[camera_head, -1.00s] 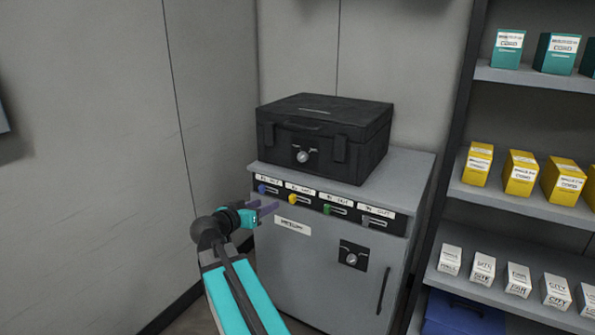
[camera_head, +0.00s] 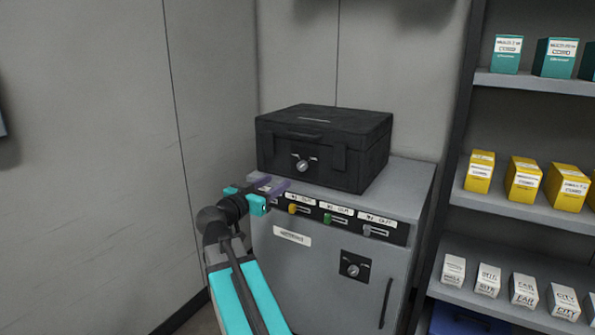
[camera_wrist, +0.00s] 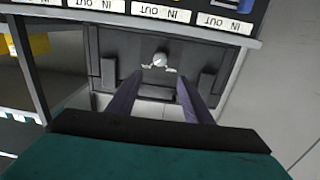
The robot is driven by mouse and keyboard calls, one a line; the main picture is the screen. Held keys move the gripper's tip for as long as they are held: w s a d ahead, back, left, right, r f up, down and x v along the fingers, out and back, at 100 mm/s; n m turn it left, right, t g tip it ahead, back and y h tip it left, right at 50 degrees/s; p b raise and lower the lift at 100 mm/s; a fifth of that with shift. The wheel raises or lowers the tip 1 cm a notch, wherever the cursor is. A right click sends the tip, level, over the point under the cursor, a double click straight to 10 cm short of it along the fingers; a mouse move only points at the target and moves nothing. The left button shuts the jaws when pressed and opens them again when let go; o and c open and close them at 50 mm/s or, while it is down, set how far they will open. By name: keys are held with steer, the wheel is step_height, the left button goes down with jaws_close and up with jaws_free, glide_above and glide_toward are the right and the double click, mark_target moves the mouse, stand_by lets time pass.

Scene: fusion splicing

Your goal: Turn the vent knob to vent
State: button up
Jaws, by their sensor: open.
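A black case (camera_head: 350,140) sits closed on the grey cabinet (camera_head: 410,190). Its front has a silver knob (camera_head: 302,165) on a dark plate with small white marks; the wrist view shows the knob (camera_wrist: 160,60) upside down. A second silver knob (camera_head: 352,270) is on the cabinet door. I cannot read which knob is the vent knob. My gripper (camera_head: 272,186) is open and empty, near the cabinet's top front edge, left of and below the case knob. In the wrist view my gripper's fingers (camera_wrist: 157,98) point toward the case knob, one to each side, apart from it.
A row of sliders with IN/OUT labels runs below the cabinet top; yellow (camera_head: 292,208), green (camera_head: 327,218) and grey (camera_head: 367,231) ones show. My gripper hides the leftmost. Shelves with yellow boxes (camera_head: 523,180) stand right. A bare wall (camera_head: 90,150) is left.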

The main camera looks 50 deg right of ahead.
mark_target(301, 167)
steer(key=b+x, duration=0.1)
steer(key=x, duration=1.2)
steer(key=shift+d, duration=0.15)
steer(key=c, duration=1.1)
